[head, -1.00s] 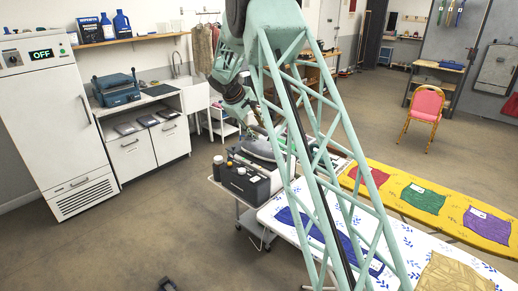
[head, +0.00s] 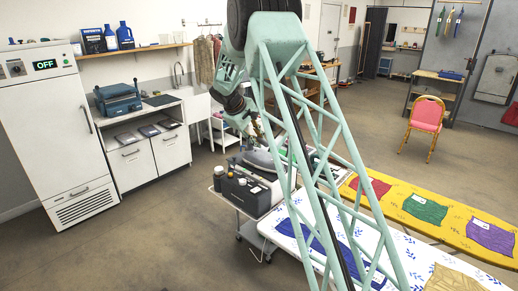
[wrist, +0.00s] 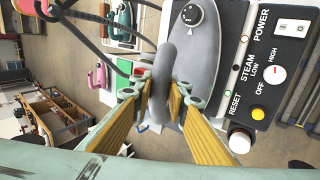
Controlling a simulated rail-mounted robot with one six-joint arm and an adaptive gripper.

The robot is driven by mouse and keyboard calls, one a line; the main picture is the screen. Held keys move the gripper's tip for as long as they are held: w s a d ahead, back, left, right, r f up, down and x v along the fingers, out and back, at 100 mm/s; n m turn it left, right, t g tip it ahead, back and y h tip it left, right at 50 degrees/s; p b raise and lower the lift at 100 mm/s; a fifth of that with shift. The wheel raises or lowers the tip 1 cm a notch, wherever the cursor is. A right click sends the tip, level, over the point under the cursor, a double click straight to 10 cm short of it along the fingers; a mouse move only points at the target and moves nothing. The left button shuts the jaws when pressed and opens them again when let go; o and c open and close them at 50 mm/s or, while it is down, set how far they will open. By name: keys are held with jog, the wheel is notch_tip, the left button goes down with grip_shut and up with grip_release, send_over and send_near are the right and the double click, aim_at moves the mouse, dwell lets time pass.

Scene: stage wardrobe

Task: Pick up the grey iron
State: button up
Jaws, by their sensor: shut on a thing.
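The grey iron (wrist: 204,62) lies with its broad grey body next to the black steam station (wrist: 265,70) in the wrist view. Its grey handle (wrist: 162,85) runs down between the yellow-padded fingers of my gripper (wrist: 161,112), which are closed on it. In the head view the iron (head: 262,160) shows as a grey shape on top of the station (head: 240,189), partly behind my arm's lattice. My fingertips are hard to make out there. I cannot tell whether the iron is clear of its rest.
A pink iron (wrist: 97,76) and a teal iron (wrist: 122,18) stand beyond the grey one, with dark cords looping nearby. A white ironing board (head: 410,249) and a yellow one (head: 395,193) extend to the right. The floor at left is open.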

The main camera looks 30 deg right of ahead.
jog(key=shift+r, duration=0.3)
jog(key=shift+r, duration=1.65)
jog(key=shift+s+a, duration=0.3)
jog(key=shift+s, duration=0.5)
jog(key=s+a+b, duration=0.1)
jog(key=s+a, duration=0.1)
jog(key=s, duration=0.4)
jog(key=s+a+r+b, duration=0.1)
jog(key=s+a, duration=0.1)
jog(key=s, duration=0.5)
jog(key=shift+s+a, duration=0.25)
jog(key=shift+r, duration=0.1)
jog(key=shift+a, duration=0.1)
